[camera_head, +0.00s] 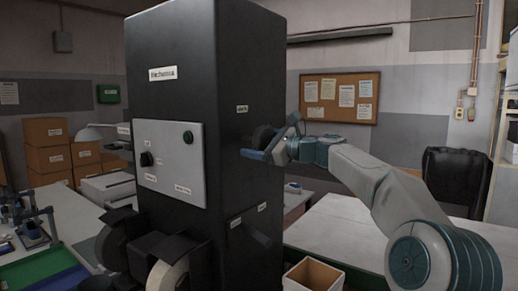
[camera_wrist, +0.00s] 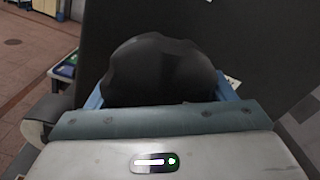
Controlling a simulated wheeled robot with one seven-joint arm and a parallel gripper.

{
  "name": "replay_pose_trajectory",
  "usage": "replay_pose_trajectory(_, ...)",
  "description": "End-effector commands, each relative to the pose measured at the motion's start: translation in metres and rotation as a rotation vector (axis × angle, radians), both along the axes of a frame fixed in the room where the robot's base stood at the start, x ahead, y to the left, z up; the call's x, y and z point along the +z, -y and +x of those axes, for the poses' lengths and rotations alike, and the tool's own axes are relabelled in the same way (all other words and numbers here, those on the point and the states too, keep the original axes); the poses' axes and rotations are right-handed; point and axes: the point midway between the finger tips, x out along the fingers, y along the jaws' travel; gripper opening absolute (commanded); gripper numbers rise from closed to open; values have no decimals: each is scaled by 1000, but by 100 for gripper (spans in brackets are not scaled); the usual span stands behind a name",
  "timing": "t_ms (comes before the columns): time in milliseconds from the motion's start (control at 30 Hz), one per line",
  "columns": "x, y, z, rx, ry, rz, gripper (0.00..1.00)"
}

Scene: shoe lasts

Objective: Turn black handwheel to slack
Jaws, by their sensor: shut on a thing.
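The black handwheel (camera_wrist: 160,68) fills the middle of the wrist view, against the dark side of a tall black machine cabinet (camera_head: 170,100). In the head view the handwheel (camera_head: 263,138) shows on the cabinet's right side face, partly hidden by my gripper. My gripper (camera_head: 272,148) reaches it from the right, its blue fingers on either side of the wheel. The fingers also show in the wrist view (camera_wrist: 158,100) at the wheel's left and right edges. The gripper is shut on the handwheel. The wheel's lower part is hidden behind my gripper's body in the wrist view.
A grey control panel (camera_head: 170,162) with knobs is on the cabinet's front. Dark and pale wheels (camera_head: 168,272) stick out below it. A white table (camera_head: 345,235) and an open box (camera_head: 313,275) stand to the right. A black chair (camera_head: 457,178) is farther right.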

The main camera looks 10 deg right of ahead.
Motion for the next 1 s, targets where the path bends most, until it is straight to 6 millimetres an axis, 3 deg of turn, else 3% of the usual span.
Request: replay_pose_trajectory(1000,3,2,3,2,677,-675,53)
